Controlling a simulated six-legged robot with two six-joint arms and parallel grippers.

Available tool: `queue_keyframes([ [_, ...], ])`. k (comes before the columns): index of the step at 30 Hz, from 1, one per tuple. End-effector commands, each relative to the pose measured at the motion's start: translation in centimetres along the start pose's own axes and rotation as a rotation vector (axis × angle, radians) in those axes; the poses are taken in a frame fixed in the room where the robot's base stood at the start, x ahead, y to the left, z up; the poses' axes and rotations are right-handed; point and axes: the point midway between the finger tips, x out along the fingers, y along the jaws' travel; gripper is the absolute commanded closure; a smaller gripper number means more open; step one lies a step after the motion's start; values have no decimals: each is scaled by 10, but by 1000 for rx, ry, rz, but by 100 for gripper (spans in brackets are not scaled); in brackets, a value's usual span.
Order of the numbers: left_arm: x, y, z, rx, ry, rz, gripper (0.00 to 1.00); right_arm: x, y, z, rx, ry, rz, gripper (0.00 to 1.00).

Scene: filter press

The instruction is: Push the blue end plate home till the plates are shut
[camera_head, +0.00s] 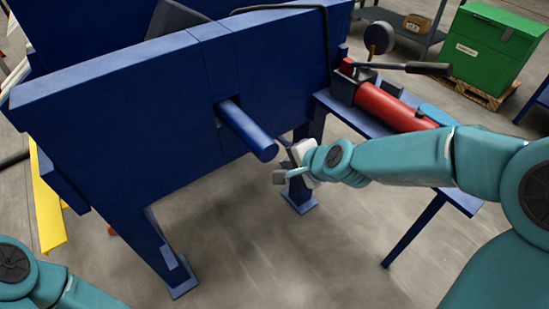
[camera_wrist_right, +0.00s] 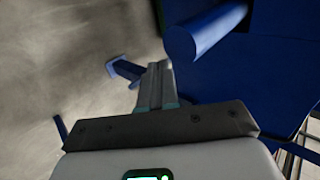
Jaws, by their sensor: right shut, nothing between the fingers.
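A large blue steel plate (camera_head: 120,110) of the press fills the upper left of the head view. A round blue rod (camera_head: 245,130) sticks out of a square opening in it. I cannot tell whether this plate is the end plate, and no gap between filter plates shows. My right gripper (camera_head: 279,177) is just beyond and below the rod's free end, apart from it. In the right wrist view its two fingers (camera_wrist_right: 157,70) are together and empty, with the rod (camera_wrist_right: 205,32) above and to the right. Only part of my left arm shows; its gripper is out of view.
A blue side table (camera_head: 350,112) carries a red cylinder pump (camera_head: 395,106) with a black lever handle (camera_head: 405,67). A green bin (camera_head: 490,50) stands on a pallet at the back right. The blue press legs (camera_head: 160,250) reach the floor. The concrete floor in front is clear.

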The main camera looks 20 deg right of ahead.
Motion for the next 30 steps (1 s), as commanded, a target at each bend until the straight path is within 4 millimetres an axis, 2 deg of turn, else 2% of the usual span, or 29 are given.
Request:
queue_keyframes([
  [1,8,-3,0,1,0,0,71,14,4,0,-1,-1,2,100],
  [3,12,-4,0,1,0,0,71,27,4,0,-2,-1,1,100],
  [6,-4,2,0,1,0,0,71,32,-15,-1,-2,0,0,100],
  [12,-11,4,0,1,0,0,71,48,-26,-1,-1,1,0,100],
  [30,-13,5,0,0,0,0,71,53,-31,5,1,2,-1,100],
])
